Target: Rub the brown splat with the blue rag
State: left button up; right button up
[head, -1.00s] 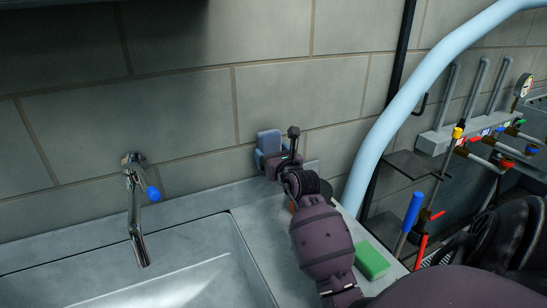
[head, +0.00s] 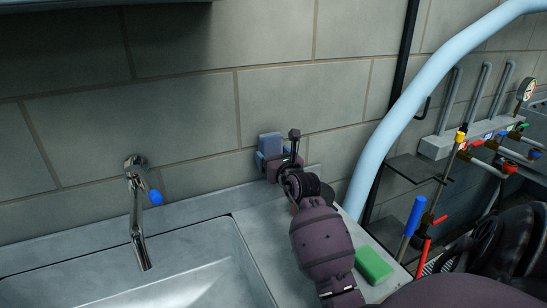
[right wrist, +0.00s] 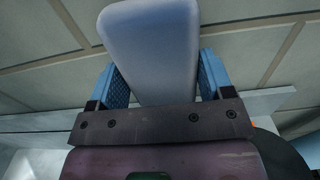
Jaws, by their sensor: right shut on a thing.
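The blue rag (head: 270,143) is a pale blue block against the tiled wall, beyond my right gripper. My right gripper (head: 272,157) is shut on it. In the right wrist view the rag (right wrist: 150,50) stands between the two blue fingers of the gripper (right wrist: 163,85). The rag is close to the wall; I cannot tell whether it touches. No brown splat shows in either view; the gripper and rag may hide it. My left gripper is not in view.
A metal sink (head: 180,285) with a tap (head: 137,215) lies to the left. A green sponge (head: 373,264) sits on the counter beside my right arm. A thick pale blue pipe (head: 400,110) runs up the wall to the right, near a rack of valves (head: 480,135).

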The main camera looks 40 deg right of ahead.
jog(key=shift+w+d, duration=0.2)
jog(key=shift+w, duration=0.45)
jog(key=shift+s+d, duration=0.2)
jog(key=shift+d, duration=0.3)
jog(key=shift+s+d, duration=0.15)
jog(key=shift+d, duration=0.35)
jog(key=shift+d+r+p, duration=0.15)
jog(key=shift+p, duration=0.5)
jog(key=shift+w+a+p, duration=0.35)
jog(key=shift+a+p, duration=0.15)
jog(key=shift+a, duration=0.35)
jog(key=shift+w+a, duration=0.15)
jog(key=shift+a, duration=0.2)
